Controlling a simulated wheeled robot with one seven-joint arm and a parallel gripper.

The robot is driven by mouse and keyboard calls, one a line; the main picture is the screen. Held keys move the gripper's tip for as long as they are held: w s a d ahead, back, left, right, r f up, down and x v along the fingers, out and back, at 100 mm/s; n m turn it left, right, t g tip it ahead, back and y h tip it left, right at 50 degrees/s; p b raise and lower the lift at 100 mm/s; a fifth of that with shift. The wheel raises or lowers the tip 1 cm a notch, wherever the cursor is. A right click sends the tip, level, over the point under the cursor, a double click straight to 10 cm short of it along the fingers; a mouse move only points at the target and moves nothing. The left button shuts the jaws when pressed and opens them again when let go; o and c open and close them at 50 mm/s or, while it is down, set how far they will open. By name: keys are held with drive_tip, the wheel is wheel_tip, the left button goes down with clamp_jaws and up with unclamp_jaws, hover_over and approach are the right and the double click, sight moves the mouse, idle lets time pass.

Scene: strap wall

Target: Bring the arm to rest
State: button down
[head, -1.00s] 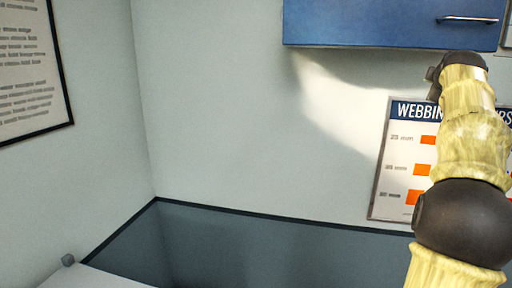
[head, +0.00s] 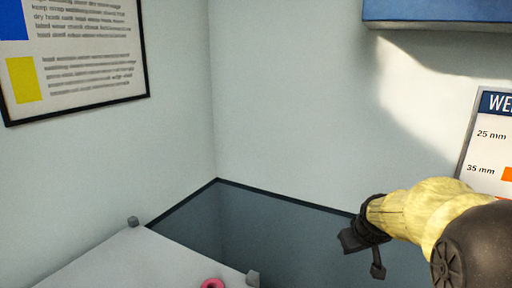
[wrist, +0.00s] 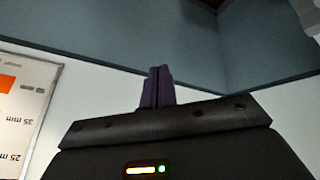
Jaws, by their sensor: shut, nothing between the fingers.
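My arm comes in from the right edge of the head view, yellow with dark joints. My gripper (head: 362,254) is at its end, dark, in front of the wall's dark lower band, small and partly turned away there. In the wrist view the gripper's two purple-dark fingers (wrist: 157,87) stand close together above the dark gripper body. The fingers are shut with nothing seen between them. The gripper is in the air and touches nothing that I can see.
A white surface (head: 120,262) with grey corner knobs and a pink ring (head: 212,284) lies at the lower left. A framed sheet (head: 75,60) hangs on the left wall. A blue cabinet (head: 440,12) and a webbing chart (head: 485,150) are at right. Air between is free.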

drive_tip(key=s+a+f+m+g+b, duration=0.1)
drive_tip(key=s+a+f, duration=0.4)
drive_tip(key=s+f, duration=0.2)
drive_tip(key=s+a+f+m+g+y+b, duration=0.1)
drive_tip(key=s+a+f+g, duration=0.1)
drive_tip(key=s+a+f, duration=0.3)
drive_tip(key=s+f, duration=0.2)
drive_tip(key=s, duration=0.2)
drive_tip(key=shift+s+a+g, duration=0.2)
drive_tip(key=shift+s+g, duration=0.1)
drive_tip(key=shift+s, duration=0.1)
drive_tip(key=shift+f, duration=0.1)
